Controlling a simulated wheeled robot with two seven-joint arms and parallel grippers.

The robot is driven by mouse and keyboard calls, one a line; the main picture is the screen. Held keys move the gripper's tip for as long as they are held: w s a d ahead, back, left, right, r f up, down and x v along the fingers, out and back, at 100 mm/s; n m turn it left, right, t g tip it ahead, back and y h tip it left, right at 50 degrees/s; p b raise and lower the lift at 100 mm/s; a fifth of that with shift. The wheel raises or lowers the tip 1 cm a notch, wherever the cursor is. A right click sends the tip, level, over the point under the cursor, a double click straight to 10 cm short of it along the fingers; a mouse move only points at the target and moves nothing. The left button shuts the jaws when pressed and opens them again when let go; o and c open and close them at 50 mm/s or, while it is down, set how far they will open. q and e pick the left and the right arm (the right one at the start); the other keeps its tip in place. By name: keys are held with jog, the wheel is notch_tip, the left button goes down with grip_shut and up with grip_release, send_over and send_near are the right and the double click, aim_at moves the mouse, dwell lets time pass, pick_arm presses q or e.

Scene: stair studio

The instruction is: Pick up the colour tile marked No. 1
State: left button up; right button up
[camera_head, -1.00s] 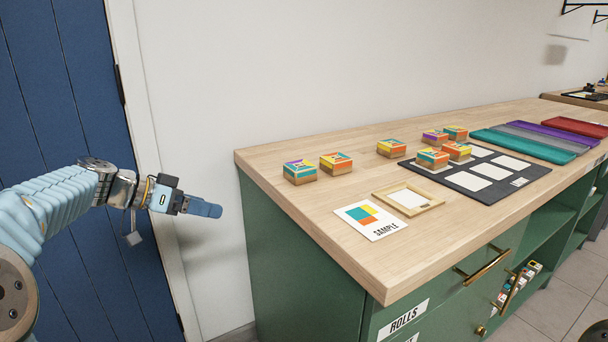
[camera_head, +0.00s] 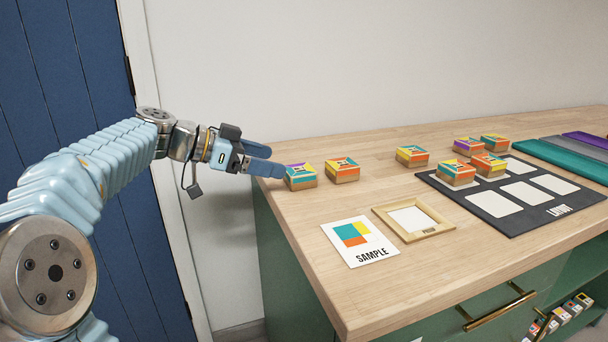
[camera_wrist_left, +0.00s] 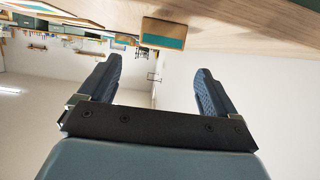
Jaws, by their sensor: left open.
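Several colour tiles, wooden blocks with patterned tops, stand on the wooden counter. The leftmost tile (camera_head: 300,177) and a second tile (camera_head: 342,170) stand near the counter's left end; their numbers are too small to read. My left gripper (camera_head: 276,161) is open and empty, its fingertips just left of the leftmost tile. In the left wrist view, the two fingers (camera_wrist_left: 157,76) are spread apart, and one tile (camera_wrist_left: 163,33) shows beyond them, between their lines. Whether a finger touches it I cannot tell. My right gripper is not in view.
A third tile (camera_head: 411,156) stands alone farther right. Several more tiles cluster on and behind a black board (camera_head: 478,197) with pale squares. A SAMPLE card (camera_head: 360,241) and wooden frame (camera_head: 440,228) lie in front. A teal tray (camera_head: 561,158) lies at right. A wall runs behind.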

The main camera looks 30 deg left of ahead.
aim_at(298, 169)
pick_arm(q)
jog(key=x, duration=0.3)
jog(key=shift+w, duration=0.1)
jog(key=x, duration=0.2)
jog(key=p+x, duration=0.1)
jog(key=x, duration=0.2)
jog(key=shift+f, duration=0.3)
jog(key=c, duration=1.1)
jog(key=shift+r, duration=0.1)
